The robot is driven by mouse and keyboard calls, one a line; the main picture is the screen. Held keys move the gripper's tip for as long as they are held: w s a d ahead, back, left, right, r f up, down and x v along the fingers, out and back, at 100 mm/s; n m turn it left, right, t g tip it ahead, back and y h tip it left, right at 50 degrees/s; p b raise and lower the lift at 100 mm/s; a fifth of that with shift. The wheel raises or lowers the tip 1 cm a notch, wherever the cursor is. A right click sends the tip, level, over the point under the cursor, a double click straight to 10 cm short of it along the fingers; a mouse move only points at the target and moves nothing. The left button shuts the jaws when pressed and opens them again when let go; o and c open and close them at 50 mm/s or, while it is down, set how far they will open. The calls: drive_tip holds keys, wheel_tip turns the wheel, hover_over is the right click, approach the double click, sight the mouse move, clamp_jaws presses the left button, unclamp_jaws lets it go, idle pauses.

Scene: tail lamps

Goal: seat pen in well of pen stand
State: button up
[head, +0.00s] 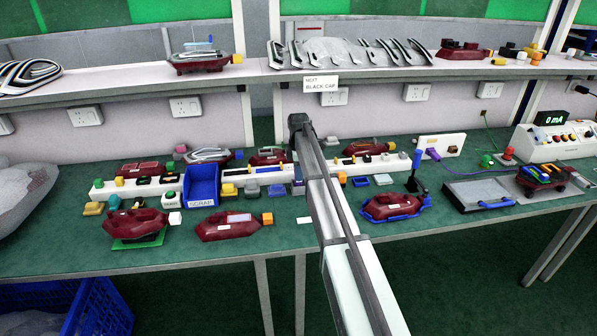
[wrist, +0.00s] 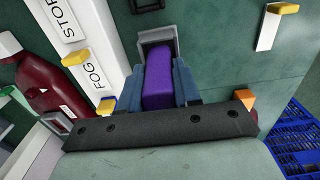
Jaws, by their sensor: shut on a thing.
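In the wrist view my gripper (wrist: 158,92) is shut on a purple block-shaped piece (wrist: 157,75), with a blue-grey finger on each side. I cannot tell whether this piece is the pen or part of it. A grey, open-fronted frame (wrist: 157,34) stands just beyond its far end; I cannot tell whether they touch, or whether the frame is the pen stand. In the head view my arm hides the gripper and most of what it holds. I cannot make out a well in either view.
A white strip labelled STOP and FOG (wrist: 88,40) and a dark red lamp (wrist: 45,85) lie left in the wrist view. In the head view, a blue SCRAP bin (head: 202,184) and several red lamps crowd the green bench (head: 300,255). Its front edge is mostly clear.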

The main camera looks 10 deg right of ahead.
drive_tip(key=shift+f, duration=0.85)
drive_tip(key=o, duration=1.1)
drive_tip(key=shift+o, duration=0.2)
wheel_tip(320, 180, up, 14)
drive_tip(key=shift+f, duration=0.1)
